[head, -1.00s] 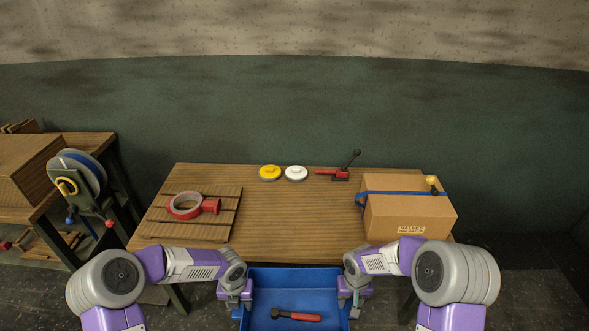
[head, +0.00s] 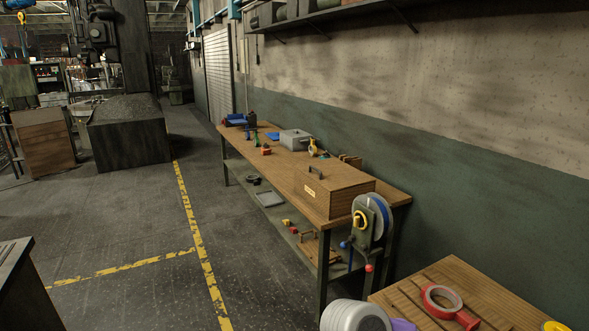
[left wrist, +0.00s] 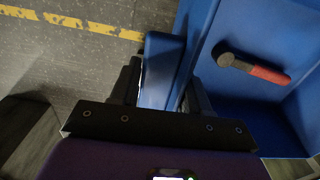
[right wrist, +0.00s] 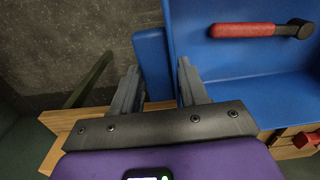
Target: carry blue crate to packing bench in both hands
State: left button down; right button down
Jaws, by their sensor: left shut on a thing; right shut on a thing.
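The crate also shows in the right wrist view (right wrist: 235,62). My left gripper (left wrist: 165,82) is shut on a blue side part of the crate. My right gripper (right wrist: 157,82) is shut on a blue part on the opposite side. A wooden-topped bench (head: 455,275) stands at lower right, and a long bench (head: 270,160) stands along the wall. The frames do not label either as the packing bench.
The long bench holds a wooden box (head: 333,190), a grey box (head: 295,139) and small items; a reel stand (head: 367,225) is at its near end. Grey floor with yellow lines (head: 195,240) is open at left.

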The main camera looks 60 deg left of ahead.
aim_at(286, 168)
jog(key=u, duration=0.45)
jog(key=k, duration=1.15)
jog(key=u, duration=1.35)
jog(key=i, duration=0.95)
jog(key=u, duration=0.9)
jog(key=i, duration=1)
jog(key=u, duration=0.5)
jog(key=i, duration=4.1)
jog(key=z, duration=0.35)
